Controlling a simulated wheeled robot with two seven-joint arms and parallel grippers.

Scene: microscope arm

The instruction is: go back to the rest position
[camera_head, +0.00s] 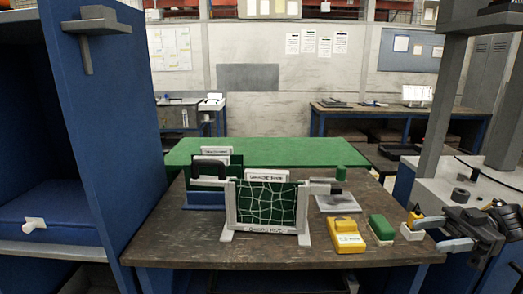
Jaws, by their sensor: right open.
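My right gripper (430,233) is at the right edge of the wooden bench, with its arm coming in from the right. Its jaws are open and face left. Nothing is visible between the fingers. A small pale block with an orange-yellow top (412,232) stands close to the left of its fingertips; I cannot tell whether they touch. A grey stand with a flat base (338,204), a side arm and a green cylinder (341,173) is at the back right of the bench. My left gripper is not in view.
On the wooden bench (190,240) stand a framed green panel with white lines (266,205), a green-and-blue holder (205,199), a yellow device (346,236) and a green block (381,227). A blue cabinet (105,110) rises at left; a grey machine (460,185) stands at right.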

